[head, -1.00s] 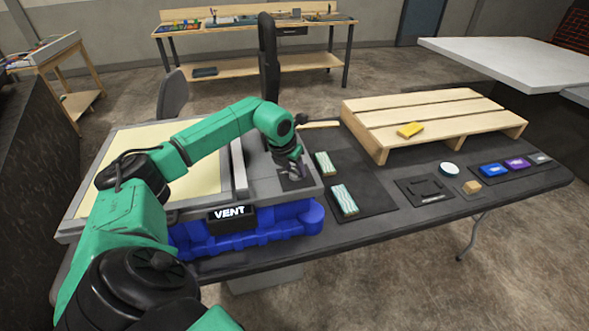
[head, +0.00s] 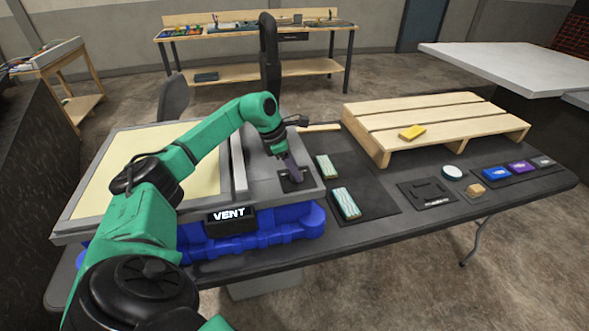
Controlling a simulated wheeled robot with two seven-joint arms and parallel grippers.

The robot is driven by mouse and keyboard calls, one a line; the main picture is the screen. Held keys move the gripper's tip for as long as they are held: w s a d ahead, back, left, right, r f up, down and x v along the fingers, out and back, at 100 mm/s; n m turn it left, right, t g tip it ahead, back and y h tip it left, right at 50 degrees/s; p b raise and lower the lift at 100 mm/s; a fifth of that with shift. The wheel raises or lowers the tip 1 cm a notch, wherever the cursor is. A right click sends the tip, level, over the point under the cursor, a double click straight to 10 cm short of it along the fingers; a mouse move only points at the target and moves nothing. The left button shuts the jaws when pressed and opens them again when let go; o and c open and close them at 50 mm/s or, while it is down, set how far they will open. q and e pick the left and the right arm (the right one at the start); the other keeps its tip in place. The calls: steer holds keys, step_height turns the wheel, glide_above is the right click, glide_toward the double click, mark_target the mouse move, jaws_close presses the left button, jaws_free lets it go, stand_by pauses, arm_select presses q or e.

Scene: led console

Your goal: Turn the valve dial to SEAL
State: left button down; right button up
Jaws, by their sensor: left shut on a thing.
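The console (head: 206,200) is a grey-framed panel on a blue base, with a pale yellow surface at its left. A black display (head: 230,215) on its front edge reads VENT. My left gripper (head: 292,178) points down at a dark square plate (head: 285,187) on the console's right part. It is shut on the valve dial there, which is mostly hidden by the fingers. My right gripper is not in view.
Two striped blocks (head: 346,203) lie on a dark mat just right of the console. A wooden pallet (head: 440,118) with a yellow block (head: 412,132) stands at the back right. Small blue, purple and grey items (head: 522,168) lie at the far right of the table (head: 400,250).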

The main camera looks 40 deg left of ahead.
arm_select(q)
steer(key=m, duration=0.2)
steer(key=m+g+h, duration=0.1)
steer(key=shift+w+r+m, duration=0.15)
steer(key=shift+m, duration=0.25)
steer(key=shift+a+m+g, duration=0.1)
steer(key=shift+m+g, duration=0.6)
steer(key=shift+m, duration=1.3)
steer(key=shift+h, duration=0.3)
steer(key=shift+c, duration=1.8)
jaws_free()
